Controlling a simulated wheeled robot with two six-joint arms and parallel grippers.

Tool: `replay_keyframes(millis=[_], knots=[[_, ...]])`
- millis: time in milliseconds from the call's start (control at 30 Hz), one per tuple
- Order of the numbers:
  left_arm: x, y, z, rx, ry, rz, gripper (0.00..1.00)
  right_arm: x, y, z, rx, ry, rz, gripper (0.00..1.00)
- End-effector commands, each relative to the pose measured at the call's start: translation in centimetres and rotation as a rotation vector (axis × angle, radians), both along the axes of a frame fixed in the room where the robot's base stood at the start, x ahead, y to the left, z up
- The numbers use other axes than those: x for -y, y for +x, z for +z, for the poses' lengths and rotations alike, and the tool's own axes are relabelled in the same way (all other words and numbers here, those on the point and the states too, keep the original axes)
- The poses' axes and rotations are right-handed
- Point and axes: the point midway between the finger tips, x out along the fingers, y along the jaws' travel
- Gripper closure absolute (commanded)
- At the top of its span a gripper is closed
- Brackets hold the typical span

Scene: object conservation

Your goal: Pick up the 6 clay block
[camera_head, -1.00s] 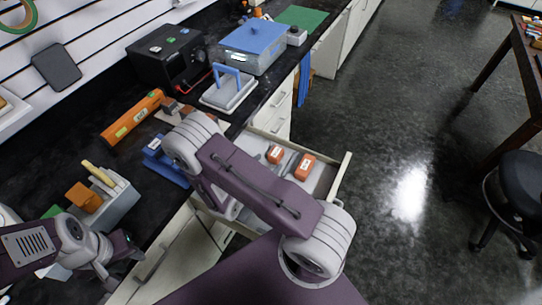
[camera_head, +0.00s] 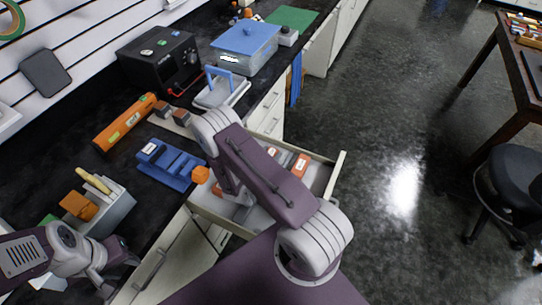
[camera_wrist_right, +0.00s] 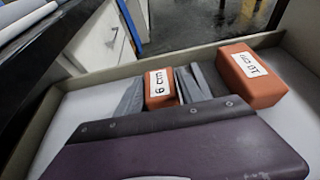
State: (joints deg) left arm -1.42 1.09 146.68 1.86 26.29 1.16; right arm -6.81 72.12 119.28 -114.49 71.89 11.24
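The orange clay block labelled "6 cm" (camera_wrist_right: 161,88) lies in the open drawer (camera_head: 335,172). In the right wrist view my right gripper (camera_wrist_right: 160,93) has one grey finger on each side of it. The fingers look very close to its sides, but I cannot tell whether they press on it. In the head view my right arm hides this gripper and most of the block. A larger orange block (camera_wrist_right: 250,75), its label seen upside down, lies to the right; it also shows in the head view (camera_head: 301,165). My left gripper (camera_head: 118,278) is at the lower left, its fingers unclear.
A stool (camera_head: 515,185) stands right.

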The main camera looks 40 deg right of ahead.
Motion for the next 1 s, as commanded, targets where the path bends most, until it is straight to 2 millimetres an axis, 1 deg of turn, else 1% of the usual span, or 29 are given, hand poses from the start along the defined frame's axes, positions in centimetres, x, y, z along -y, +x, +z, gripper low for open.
replay_keyframes(millis=[33,67,100,133,367,467,567,667,733,867,1000], knots=[[0.0,0.0,0.0,0.0,0.0,0.0,0.64,0.0,0.0,0.0,0.0,0.0,0.0,0.73],[0.0,0.0,0.0,0.0,0.0,0.0,0.64,0.0,0.0,0.0,0.0,0.0,0.0,0.81],[0.0,0.0,0.0,0.0,0.0,0.0,0.64,0.0,0.0,0.0,0.0,0.0,0.0,0.92],[0.0,0.0,0.0,0.0,0.0,0.0,0.64,0.0,0.0,0.0,0.0,0.0,0.0,1.0],[0.0,0.0,0.0,0.0,0.0,0.0,0.64,0.0,0.0,0.0,0.001,0.0,0.0,1.0],[0.0,0.0,0.0,0.0,0.0,0.0,0.64,0.0,0.0,0.4,0.001,0.001,0.001,1.0],[0.0,0.0,0.1,0.0,0.0,0.0,0.64,0.0,0.1,1.3,0.002,0.0,0.0,1.0],[0.0,0.0,0.3,0.0,0.0,0.0,0.64,0.0,0.1,2.8,0.004,0.0,0.001,1.0],[0.0,0.0,0.4,0.0,0.0,0.0,0.64,0.0,0.1,4.3,0.005,-0.001,0.0,1.0],[0.0,0.0,0.2,0.0,0.0,0.0,0.64,1.7,-2.4,5.8,-0.003,-0.002,-0.003,1.0],[0.0,0.0,0.1,0.0,0.0,0.0,0.64,3.8,-5.2,7.8,-0.002,-0.002,-0.006,1.0]])
